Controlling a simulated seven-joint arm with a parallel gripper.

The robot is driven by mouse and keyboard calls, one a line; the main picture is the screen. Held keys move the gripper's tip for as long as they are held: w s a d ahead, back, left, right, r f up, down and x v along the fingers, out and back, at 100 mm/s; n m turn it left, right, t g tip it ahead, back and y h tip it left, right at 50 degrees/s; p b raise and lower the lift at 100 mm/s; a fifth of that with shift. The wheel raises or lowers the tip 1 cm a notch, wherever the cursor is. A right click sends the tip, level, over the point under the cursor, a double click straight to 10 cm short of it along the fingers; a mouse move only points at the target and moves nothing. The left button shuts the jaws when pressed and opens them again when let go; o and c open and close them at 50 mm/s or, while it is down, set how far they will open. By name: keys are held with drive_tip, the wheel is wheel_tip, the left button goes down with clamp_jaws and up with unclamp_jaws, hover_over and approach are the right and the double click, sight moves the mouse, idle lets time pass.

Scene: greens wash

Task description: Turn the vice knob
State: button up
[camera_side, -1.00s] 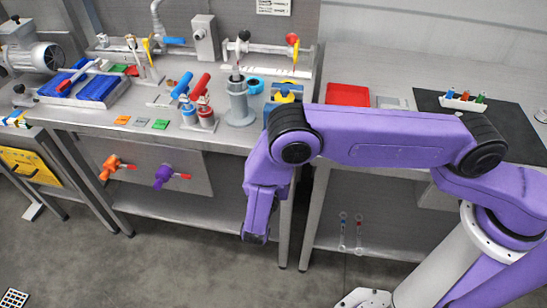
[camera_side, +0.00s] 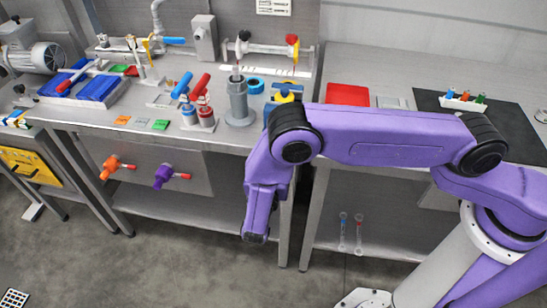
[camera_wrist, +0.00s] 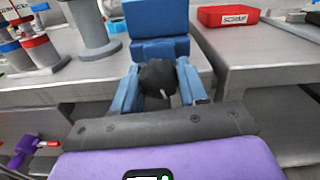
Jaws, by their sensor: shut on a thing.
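The blue vice (camera_wrist: 160,48) stands at the table's front right corner in the wrist view. Its round black knob (camera_wrist: 158,78) faces me. My gripper (camera_wrist: 160,85) has one blue finger on either side of the knob and is shut on it. A small pale pin or mark shows at the knob's lower right. In the side view, the top of the vice (camera_side: 287,90) shows above my purple arm. My arm hides the knob and my gripper there.
A grey post (camera_side: 239,103) and red and blue canisters (camera_side: 205,117) stand left of the vice. A red scrap tray (camera_side: 347,94) lies on the right-hand table. Orange and purple valves (camera_side: 163,176) stick out of the panel below. A gap separates the two tables.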

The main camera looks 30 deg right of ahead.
drive_tip(key=m, duration=0.8)
drive_tip(key=shift+a, duration=0.1)
drive_tip(key=m, duration=0.3)
drive_tip(key=shift+m, duration=2.1)
drive_tip(key=shift+a, duration=0.1)
drive_tip(key=o, duration=1.1)
drive_tip(key=shift+c, duration=0.2)
drive_tip(key=v, duration=1.7)
